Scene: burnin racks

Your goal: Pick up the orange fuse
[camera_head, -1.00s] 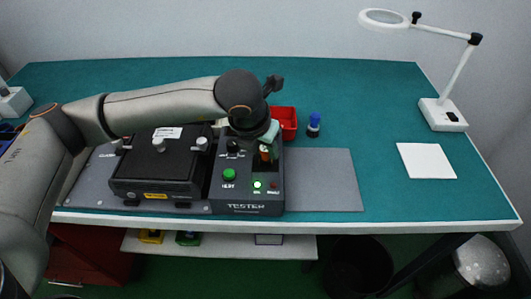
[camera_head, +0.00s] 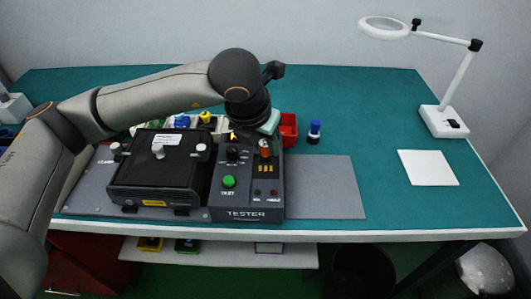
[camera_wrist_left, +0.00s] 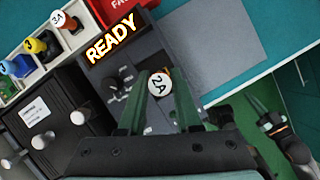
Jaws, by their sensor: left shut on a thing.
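The orange fuse (camera_head: 265,153) shows in the head view below my left gripper, over the right part of the tester (camera_head: 247,202). Yellow contacts show just below it; I cannot tell the height of the gap. In the left wrist view the fuse's round white cap (camera_wrist_left: 159,84), marked 2A, sits between the two dark green fingers of my left gripper (camera_wrist_left: 162,90). The fingers are shut on it. What looks like my right gripper (camera_wrist_left: 258,110) hangs past the table edge in the left wrist view, its jaws unclear.
A red bin (camera_head: 289,128) and a blue fuse (camera_head: 314,131) are behind right. The table's right side is mostly clear.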

